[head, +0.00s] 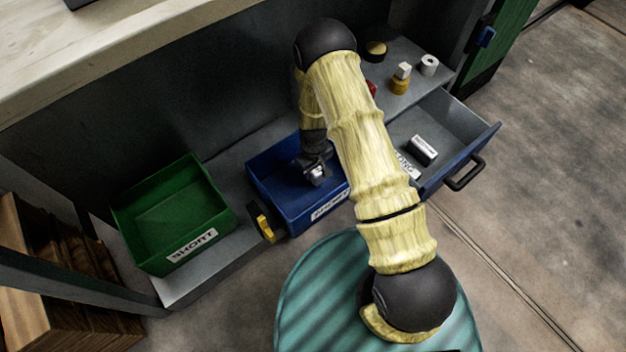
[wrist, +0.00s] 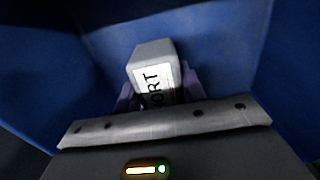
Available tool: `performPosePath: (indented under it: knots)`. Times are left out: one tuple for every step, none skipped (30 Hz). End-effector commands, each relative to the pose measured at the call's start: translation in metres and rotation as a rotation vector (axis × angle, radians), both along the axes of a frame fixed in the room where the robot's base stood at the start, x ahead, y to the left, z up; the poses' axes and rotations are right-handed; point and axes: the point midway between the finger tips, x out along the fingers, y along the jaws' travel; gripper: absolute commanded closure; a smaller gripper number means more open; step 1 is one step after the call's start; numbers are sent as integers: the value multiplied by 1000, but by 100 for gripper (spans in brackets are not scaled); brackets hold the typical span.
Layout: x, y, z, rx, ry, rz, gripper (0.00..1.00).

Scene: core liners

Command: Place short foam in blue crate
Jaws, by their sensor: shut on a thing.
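The blue crate (head: 265,177) stands on the grey shelf, with a partly covered white label on its front. My gripper (head: 315,172) is down inside the crate's opening. Blue crate walls (wrist: 225,40) surround the block in that view. Whether the block touches the crate floor I cannot tell. My arm hides the crate's right part in the head view.
A green crate (head: 130,218) labelled SHORT stands to the left, empty. An open drawer (head: 462,122) at the right holds a white-and-dark block (head: 423,149). Small items, including a white roll (head: 429,65), stand on the shelf behind. A yellow-black object (head: 262,222) sits by the blue crate.

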Motion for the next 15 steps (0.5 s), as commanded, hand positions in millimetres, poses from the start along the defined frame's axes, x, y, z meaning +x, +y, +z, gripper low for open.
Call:
performPosePath:
  knots:
    - [0,0,-4,1,-1,-1,82]
    - [0,0,-4,1,-1,-1,82]
    - [1,0,-3,1,-1,-1,82]
    - [1,0,-3,1,-1,-2,82]
    - [1,0,-2,1,-1,-2,82]
    - [1,-1,-2,1,-1,-2,82]
    - [1,-1,-2,1,-1,-2,82]
    - [1,-1,-2,1,-1,-2,82]
    - [0,-1,-3,1,-1,-2,82]
    - [0,0,-4,0,0,-2,82]
    - [0,0,-7,0,0,-2,82]
    - [0,0,-11,0,0,-2,82]
    - [0,0,-16,-1,1,-2,82]
    - [0,0,-21,0,1,-2,82]
    - [0,0,-27,0,1,-2,82]
